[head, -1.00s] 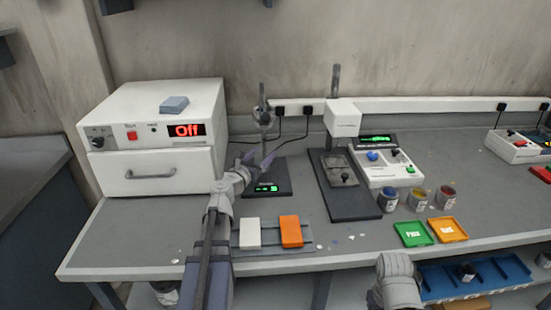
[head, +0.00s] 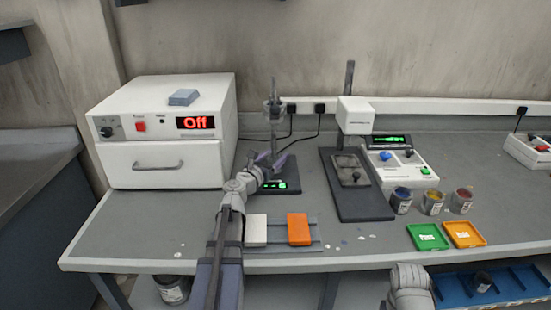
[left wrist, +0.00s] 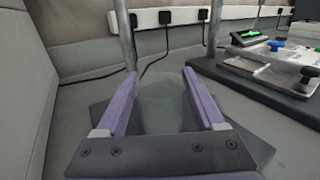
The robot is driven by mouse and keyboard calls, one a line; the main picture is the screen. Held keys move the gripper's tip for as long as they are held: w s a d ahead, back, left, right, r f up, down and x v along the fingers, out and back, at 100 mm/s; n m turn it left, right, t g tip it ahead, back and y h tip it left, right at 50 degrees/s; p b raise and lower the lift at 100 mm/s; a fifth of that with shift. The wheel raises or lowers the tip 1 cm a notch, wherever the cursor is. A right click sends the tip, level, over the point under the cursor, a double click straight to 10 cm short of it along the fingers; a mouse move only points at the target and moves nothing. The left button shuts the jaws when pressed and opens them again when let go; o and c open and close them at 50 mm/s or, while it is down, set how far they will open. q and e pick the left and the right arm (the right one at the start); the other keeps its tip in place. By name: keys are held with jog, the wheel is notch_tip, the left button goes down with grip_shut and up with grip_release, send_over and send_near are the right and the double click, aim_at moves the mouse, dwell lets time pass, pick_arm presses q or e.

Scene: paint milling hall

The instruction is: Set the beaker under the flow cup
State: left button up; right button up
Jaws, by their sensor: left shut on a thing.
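The flow cup (head: 273,108) is held on an upright stand at the back of the bench. Below it sits a dark scale (head: 292,187) with a lit green display. My left gripper (head: 270,162) is over this scale, below the cup. Its two purple fingers (left wrist: 161,98) are spread around the beaker (left wrist: 163,112), a faint, see-through grey shape in the left wrist view. In the head view the beaker is hard to make out, and I cannot tell whether its base touches the scale.
A white oven (head: 165,130) stands close on the left. A white block (head: 256,230) and an orange block (head: 298,229) lie on a rack in front. A dark press stand (head: 355,205) is to the right, with paint jars (head: 432,203) beyond it.

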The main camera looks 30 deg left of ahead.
pick_arm(q)
jog(key=o, duration=1.3)
jog(key=shift+f, duration=0.15)
jog(key=shift+r, duration=0.3)
jog(key=s, duration=1.2)
jog(key=shift+f, duration=0.15)
